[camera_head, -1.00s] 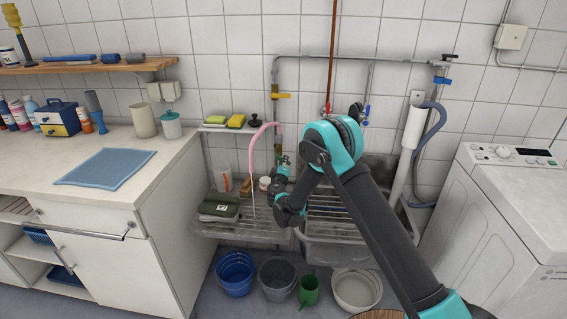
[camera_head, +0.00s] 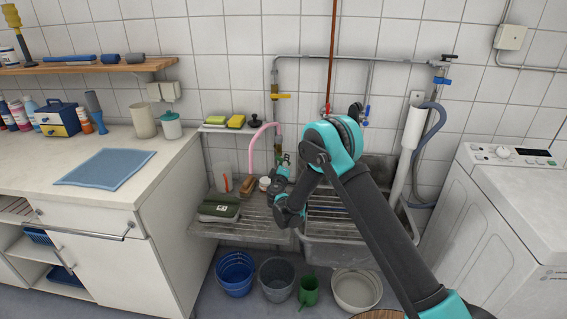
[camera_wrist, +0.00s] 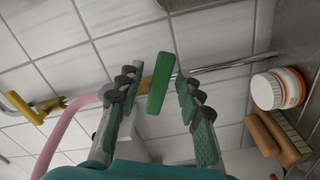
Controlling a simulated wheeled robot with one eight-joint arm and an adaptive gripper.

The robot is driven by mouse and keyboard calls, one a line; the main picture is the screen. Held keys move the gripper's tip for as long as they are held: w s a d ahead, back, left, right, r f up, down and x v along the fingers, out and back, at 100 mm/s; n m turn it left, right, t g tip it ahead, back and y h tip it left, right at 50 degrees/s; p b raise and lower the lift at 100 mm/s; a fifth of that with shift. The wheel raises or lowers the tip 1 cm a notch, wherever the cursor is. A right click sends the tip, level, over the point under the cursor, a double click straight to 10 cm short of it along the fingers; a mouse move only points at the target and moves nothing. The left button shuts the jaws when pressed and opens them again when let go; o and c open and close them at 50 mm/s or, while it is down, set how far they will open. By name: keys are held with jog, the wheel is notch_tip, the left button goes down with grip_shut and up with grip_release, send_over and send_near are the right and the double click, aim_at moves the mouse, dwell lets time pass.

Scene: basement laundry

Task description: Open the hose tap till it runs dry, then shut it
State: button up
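A pink hose (camera_head: 264,131) arches from the wall pipe and its open end hangs over the slatted drainer (camera_head: 245,232). No stream shows below that end. A green lever (camera_wrist: 158,83) shows in the wrist view, standing between my gripper's fingers with a gap on both sides. My gripper (camera_wrist: 156,88) is open around it and holds nothing. In the head view my gripper (camera_head: 283,166) is small and partly hidden by my own wrist, in front of the wall pipe. The hose also shows in the wrist view (camera_wrist: 62,127), left of the fingers.
A yellow lever (camera_head: 284,96) sits higher on the pipe. The metal sink (camera_head: 335,232) is to the right. A blue bucket (camera_head: 235,273) stands below.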

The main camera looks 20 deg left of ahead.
jog(key=v, duration=1.1)
jog(key=shift+s, duration=0.4)
jog(key=shift+d, duration=0.15)
